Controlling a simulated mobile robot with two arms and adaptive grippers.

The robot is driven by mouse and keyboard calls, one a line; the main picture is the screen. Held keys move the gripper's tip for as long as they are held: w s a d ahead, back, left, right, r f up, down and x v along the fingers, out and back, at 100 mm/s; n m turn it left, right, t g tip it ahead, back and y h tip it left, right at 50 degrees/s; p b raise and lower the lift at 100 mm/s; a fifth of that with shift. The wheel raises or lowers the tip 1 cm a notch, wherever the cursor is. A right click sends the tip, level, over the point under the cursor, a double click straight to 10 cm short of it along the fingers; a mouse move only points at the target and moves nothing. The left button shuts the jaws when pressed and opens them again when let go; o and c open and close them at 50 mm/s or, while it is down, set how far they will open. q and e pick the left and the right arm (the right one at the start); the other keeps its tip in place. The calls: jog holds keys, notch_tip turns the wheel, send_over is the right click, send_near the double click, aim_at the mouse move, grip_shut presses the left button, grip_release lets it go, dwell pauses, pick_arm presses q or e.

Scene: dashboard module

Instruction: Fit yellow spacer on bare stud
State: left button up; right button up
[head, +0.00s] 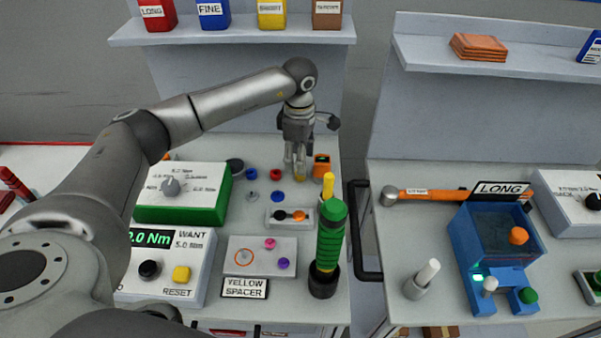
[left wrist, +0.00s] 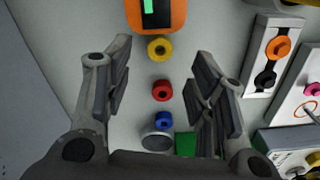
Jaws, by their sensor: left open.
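The yellow spacer (left wrist: 159,47) is a small ring lying on the bench near the orange device; in the head view it shows at the fingertips (head: 300,179). My left gripper (head: 297,172) is open above the row of spacers, pointing down. In the left wrist view its fingers (left wrist: 160,90) stand wide apart with nothing between the pads. The pale plate (head: 262,250) has an orange ring mark around a bare stud (head: 243,257), with a pink piece (head: 270,243) and a purple piece (head: 284,263) beside it. A sign reading YELLOW SPACER (head: 244,288) is in front. My right gripper is out of view.
A red spacer (left wrist: 161,90) and a blue spacer (left wrist: 163,119) lie in line with the yellow one. The orange device (head: 321,166) stands close by.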

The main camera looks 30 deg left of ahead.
pick_arm(q)
notch_tip(320, 180, down, 4)
jog(key=shift+p, duration=0.45)
jog(key=shift+f, duration=0.5)
jog(key=c, duration=0.8)
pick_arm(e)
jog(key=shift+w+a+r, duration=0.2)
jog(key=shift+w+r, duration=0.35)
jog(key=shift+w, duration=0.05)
